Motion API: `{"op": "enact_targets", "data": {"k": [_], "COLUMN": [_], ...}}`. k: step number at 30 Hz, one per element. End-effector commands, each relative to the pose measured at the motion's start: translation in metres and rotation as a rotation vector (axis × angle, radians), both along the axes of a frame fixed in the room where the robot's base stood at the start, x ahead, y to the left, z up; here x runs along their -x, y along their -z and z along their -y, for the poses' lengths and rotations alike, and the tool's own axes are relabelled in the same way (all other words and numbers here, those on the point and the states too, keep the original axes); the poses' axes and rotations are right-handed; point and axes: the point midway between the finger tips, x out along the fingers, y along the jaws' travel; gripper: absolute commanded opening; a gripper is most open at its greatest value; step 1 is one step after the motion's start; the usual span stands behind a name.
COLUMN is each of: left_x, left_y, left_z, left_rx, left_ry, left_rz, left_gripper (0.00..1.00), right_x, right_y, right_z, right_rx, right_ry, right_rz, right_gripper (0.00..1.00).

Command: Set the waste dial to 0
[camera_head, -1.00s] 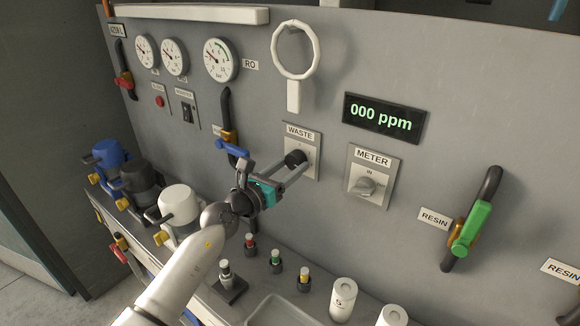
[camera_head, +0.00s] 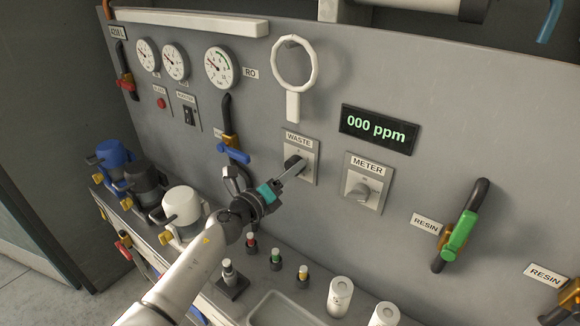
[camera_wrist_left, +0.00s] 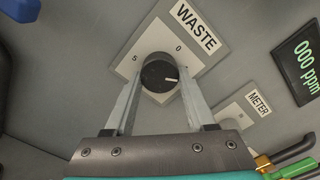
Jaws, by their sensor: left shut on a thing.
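The waste dial is a black round knob (camera_head: 291,163) on a light plate (camera_head: 302,174) under the WASTE label. My left gripper (camera_head: 296,168) is shut on it, fingers on either side of the knob. In the left wrist view, the knob (camera_wrist_left: 158,72) sits between the two grey fingers of the gripper (camera_wrist_left: 160,82). The plate (camera_wrist_left: 153,37) shows a 5 at the knob's upper left and a 0 at its upper right. A small pale mark shows near the knob's right edge. My right gripper is not in view.
The METER plate with its grey knob (camera_head: 360,190) is to the right, below the 000 ppm display (camera_head: 378,128). A blue-handled valve (camera_head: 232,150) is close on the left. A white ring (camera_head: 294,64) hangs above. Bottles and small vials stand on the counter below.

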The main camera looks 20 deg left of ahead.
Motion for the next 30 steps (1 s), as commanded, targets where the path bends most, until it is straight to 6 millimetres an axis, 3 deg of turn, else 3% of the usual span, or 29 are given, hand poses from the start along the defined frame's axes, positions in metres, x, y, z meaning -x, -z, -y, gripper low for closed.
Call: {"op": "enact_targets", "data": {"k": [30], "left_x": [0.0], "left_y": [-0.004], "left_z": [0.001], "left_rx": [0.834], "left_ry": [-0.002], "left_rz": [-0.305], "left_gripper": [0.0], "right_x": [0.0], "right_y": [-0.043], "right_z": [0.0], "right_rx": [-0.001], "right_ry": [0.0], "right_rz": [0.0], "right_gripper": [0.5]}}
